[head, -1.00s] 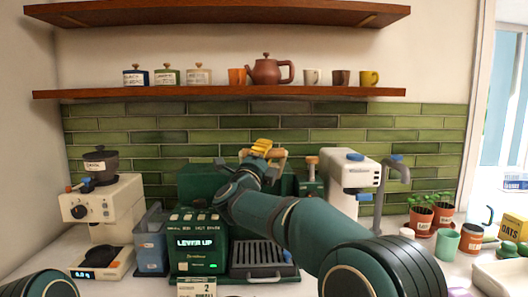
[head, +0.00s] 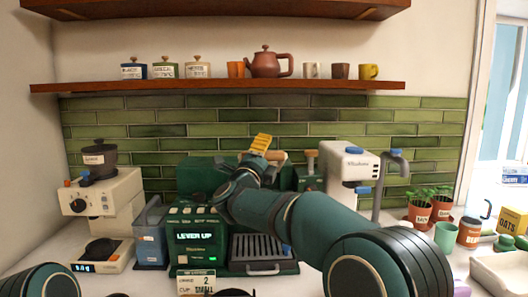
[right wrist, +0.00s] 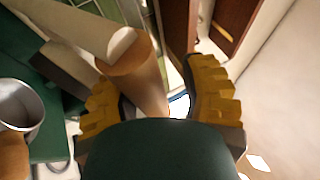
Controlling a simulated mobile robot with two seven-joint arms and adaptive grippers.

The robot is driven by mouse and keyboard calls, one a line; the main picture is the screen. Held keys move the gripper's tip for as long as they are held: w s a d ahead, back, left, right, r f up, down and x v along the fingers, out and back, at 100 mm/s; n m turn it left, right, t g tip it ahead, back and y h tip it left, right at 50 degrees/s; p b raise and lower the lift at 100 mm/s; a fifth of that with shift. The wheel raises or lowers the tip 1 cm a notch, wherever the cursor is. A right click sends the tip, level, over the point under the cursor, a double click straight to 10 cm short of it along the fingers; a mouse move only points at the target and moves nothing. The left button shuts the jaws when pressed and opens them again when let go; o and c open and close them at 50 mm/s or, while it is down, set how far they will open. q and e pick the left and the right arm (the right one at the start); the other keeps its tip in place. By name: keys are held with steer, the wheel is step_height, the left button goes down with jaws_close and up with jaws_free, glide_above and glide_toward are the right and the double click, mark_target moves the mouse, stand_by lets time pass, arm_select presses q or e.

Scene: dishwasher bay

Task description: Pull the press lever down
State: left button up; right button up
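The dark green press machine (head: 196,226) stands on the counter, and its display reads "LEVER UP". The press lever's wooden handle (head: 276,155) is raised high behind my right forearm, which hides much of the machine. My right gripper (head: 260,146), with yellow pads, is at the handle. In the right wrist view the wooden handle (right wrist: 140,70) lies between the spread fingers of my right gripper (right wrist: 160,100), close to the left finger. A gap shows between handle and right finger. My left gripper is out of view; only part of that arm shows at the lower left.
A cream grinder (head: 104,205) stands at the left, beside a blue-grey container (head: 151,236). A white machine (head: 350,168) stands behind my right arm. Potted plants (head: 419,210) and cups occupy the right counter. A wooden shelf (head: 210,87) with a teapot hangs above.

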steer(key=v, duration=1.2)
steer(key=shift+f, duration=0.1)
